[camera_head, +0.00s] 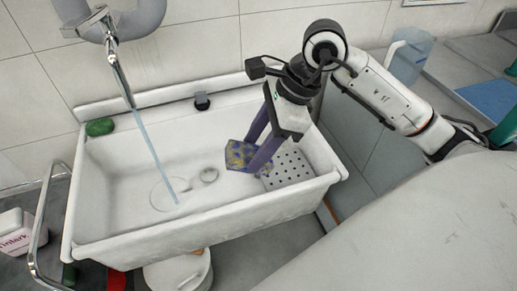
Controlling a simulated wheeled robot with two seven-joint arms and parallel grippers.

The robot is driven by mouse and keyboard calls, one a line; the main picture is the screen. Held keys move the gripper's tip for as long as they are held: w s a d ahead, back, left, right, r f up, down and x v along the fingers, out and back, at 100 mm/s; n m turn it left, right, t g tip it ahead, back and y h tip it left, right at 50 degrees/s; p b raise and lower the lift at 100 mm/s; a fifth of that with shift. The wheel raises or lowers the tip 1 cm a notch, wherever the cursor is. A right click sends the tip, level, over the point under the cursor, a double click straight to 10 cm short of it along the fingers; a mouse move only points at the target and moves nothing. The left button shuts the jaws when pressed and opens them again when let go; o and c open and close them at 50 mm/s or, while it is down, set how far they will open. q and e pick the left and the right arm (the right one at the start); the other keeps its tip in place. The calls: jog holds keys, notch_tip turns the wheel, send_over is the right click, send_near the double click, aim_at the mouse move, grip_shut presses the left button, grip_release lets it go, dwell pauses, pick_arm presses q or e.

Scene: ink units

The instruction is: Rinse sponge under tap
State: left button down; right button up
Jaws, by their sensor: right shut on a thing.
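The sponge (238,154), blue-purple with yellow patches, is in my right gripper (250,157), which is shut on it. My right arm reaches in from the right, and the gripper points down over the right half of the white sink (110,244). The tap (119,68) is at the back left of the sink. A thin stream of water (154,150) runs from it to the basin floor. The sponge is to the right of the stream, apart from it. My left gripper is not in view.
A green object (100,127) lies on the sink's back left rim. A metal rail (36,232) stands left of the sink. A translucent jug (409,55) is at the upper right.

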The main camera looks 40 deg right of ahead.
jog(key=shift+d+f+m, duration=0.15)
jog(key=shift+d+m, duration=0.1)
jog(key=shift+m, duration=0.15)
jog(key=shift+w+a, duration=0.35)
jog(key=shift+a, duration=0.05)
jog(key=w+a+f, duration=0.2)
jog(key=w+a, duration=0.3)
jog(key=a, duration=0.1)
jog(key=w+a+f+b, duration=0.1)
jog(key=w+a+f, duration=0.1)
jog(key=w+a, duration=0.3)
jog(key=shift+a+f, duration=0.25)
jog(key=shift+a, duration=1.05)
dwell(0.5)
dwell(0.9)
jog(key=s+d, duration=0.4)
jog(key=d, duration=0.2)
jog(key=shift+s+d+b, duration=0.25)
jog(key=shift+s+b, duration=0.05)
jog(key=shift+s, duration=0.05)
